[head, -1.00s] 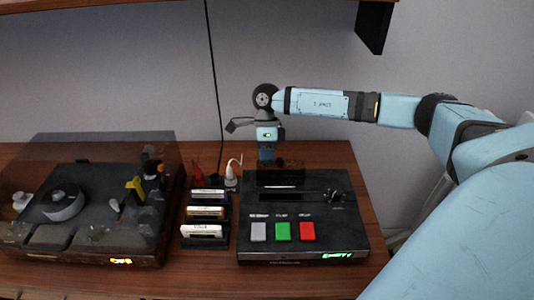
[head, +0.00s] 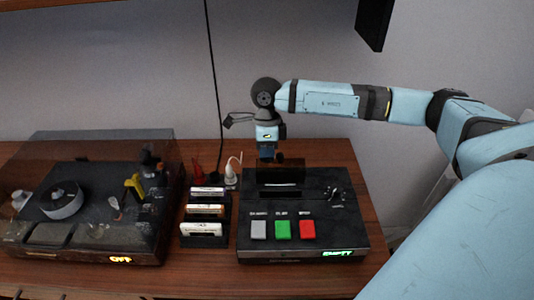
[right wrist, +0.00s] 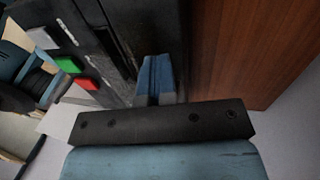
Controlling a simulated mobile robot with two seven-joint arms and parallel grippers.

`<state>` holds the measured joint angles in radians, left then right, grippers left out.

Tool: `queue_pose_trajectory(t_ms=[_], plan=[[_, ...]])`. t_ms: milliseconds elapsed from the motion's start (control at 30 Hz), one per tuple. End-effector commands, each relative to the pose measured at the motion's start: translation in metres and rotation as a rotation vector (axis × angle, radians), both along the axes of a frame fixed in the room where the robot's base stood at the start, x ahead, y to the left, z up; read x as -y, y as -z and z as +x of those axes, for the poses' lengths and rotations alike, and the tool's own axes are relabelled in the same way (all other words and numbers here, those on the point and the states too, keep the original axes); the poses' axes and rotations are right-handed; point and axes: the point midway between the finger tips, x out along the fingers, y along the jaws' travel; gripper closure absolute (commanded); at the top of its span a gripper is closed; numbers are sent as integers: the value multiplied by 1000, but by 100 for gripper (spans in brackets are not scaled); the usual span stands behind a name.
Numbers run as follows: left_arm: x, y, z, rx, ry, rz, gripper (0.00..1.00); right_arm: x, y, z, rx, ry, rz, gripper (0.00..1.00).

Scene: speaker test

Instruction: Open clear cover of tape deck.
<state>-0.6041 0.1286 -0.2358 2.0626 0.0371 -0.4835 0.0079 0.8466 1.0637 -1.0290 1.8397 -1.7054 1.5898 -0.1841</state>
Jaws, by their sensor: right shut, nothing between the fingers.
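The tape deck (head: 348,229) is a black box with grey, green and red buttons and a green display reading "EMPTY". Its small dark, see-through cover (head: 281,174) is at the back left of the deck's top. Its exact angle is hard to tell. My right gripper (head: 268,156) points down at the cover's back edge, shut and empty. In the right wrist view the closed blue fingers (right wrist: 154,82) are beside the black deck (right wrist: 100,45). I cannot tell whether they touch the cover. My left gripper is not in view.
A larger device (head: 90,215) under a clear lid stands at the left, its display reading "OFF". A rack of cassettes (head: 204,209) stands between it and the deck. A white plug (head: 231,172) and a hanging black cable are behind.

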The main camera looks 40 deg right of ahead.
Motion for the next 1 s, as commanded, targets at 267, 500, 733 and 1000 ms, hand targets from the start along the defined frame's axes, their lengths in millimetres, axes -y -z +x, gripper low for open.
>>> queue_pose_trajectory(t_ms=[267,500,733,1000], plan=[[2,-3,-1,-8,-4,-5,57,0,-10,0,-1,-1,1,100],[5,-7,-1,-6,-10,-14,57,0,-16,0,-1,-1,1,100],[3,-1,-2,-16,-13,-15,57,3,-39,4,2,-1,1,100],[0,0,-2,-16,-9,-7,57,12,-101,15,4,-1,1,100]])
